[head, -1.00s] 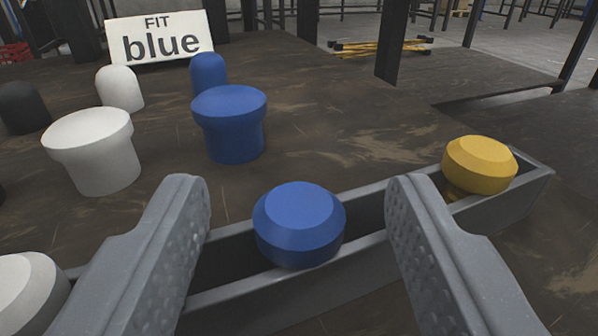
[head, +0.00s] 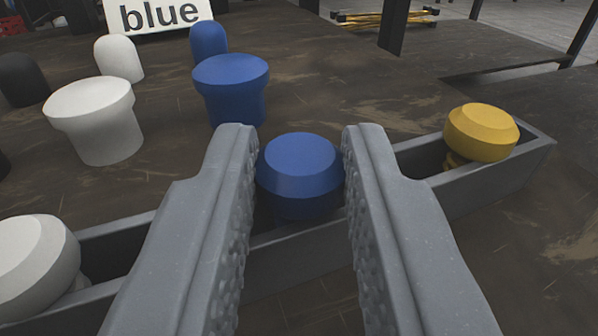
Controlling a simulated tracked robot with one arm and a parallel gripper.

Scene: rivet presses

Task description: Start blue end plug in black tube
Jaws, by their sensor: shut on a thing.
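The blue end plug (head: 300,168) has a faceted, bevelled head and sits at the grey tray (head: 300,262), in the middle of the view. My gripper (head: 300,160) has one finger on each side of the plug's head, closed on it. The lower part of the plug is hidden by the head and the tray wall. No black tube can be made out for certain. A black round-topped piece (head: 22,80) stands at the far left.
A yellow plug (head: 481,133) is at the tray's right end and a white plug (head: 32,262) at its left. Behind stand a blue flanged piece (head: 232,88), a white flanged piece (head: 95,120), a blue round-topped piece (head: 208,40), a white one (head: 120,58) and a "blue" sign (head: 158,14).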

